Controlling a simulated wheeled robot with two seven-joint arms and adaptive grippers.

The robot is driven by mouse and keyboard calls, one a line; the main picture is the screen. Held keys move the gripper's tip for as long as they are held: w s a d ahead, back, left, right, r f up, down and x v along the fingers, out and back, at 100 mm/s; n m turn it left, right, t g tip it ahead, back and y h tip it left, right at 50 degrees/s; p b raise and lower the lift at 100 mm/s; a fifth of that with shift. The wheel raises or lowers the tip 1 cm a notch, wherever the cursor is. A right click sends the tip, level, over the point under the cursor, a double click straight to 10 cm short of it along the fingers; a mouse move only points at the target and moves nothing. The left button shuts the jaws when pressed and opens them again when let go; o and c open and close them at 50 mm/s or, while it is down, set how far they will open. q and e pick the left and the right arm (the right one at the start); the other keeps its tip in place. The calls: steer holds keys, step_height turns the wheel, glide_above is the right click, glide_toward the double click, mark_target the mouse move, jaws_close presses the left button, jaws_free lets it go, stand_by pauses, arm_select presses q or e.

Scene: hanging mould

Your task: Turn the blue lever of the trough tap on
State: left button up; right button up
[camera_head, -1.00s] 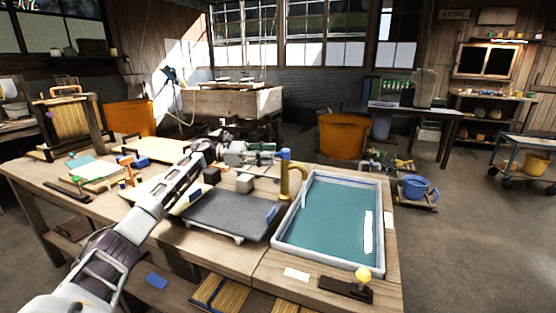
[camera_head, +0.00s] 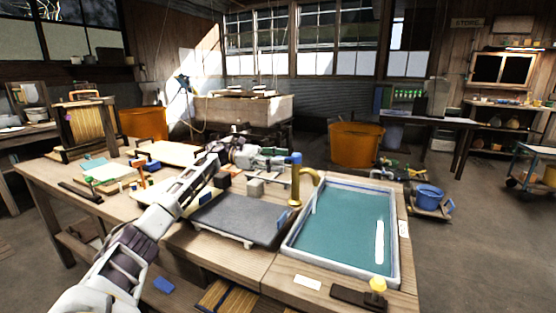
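The trough tap (camera_head: 294,188) is a brass post with a curved spout, standing at the left rim of the trough (camera_head: 393,250), which holds teal water. Its blue lever (camera_head: 295,158) is at the top of the post. My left arm comes in from the lower left, and my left gripper (camera_head: 280,161) points right, with its tips close beside the blue lever. I cannot tell whether they touch it, and the fingers are too small to tell if they are open or shut. My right gripper is not in view.
A dark grey mat-topped board (camera_head: 238,217) lies left of the trough. A small grey block (camera_head: 255,187) stands behind it. A dark block with a yellow knob (camera_head: 360,297) sits at the front edge. An orange tub (camera_head: 356,147) stands beyond the table.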

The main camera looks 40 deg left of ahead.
arm_select(q)
steer(key=shift+o, duration=0.5)
steer(key=shift+r, duration=0.1)
steer(key=shift+a, duration=0.15)
steer(key=v, duration=1.1)
steer(key=shift+s+a, duration=0.15)
steer(key=shift+a, duration=0.2)
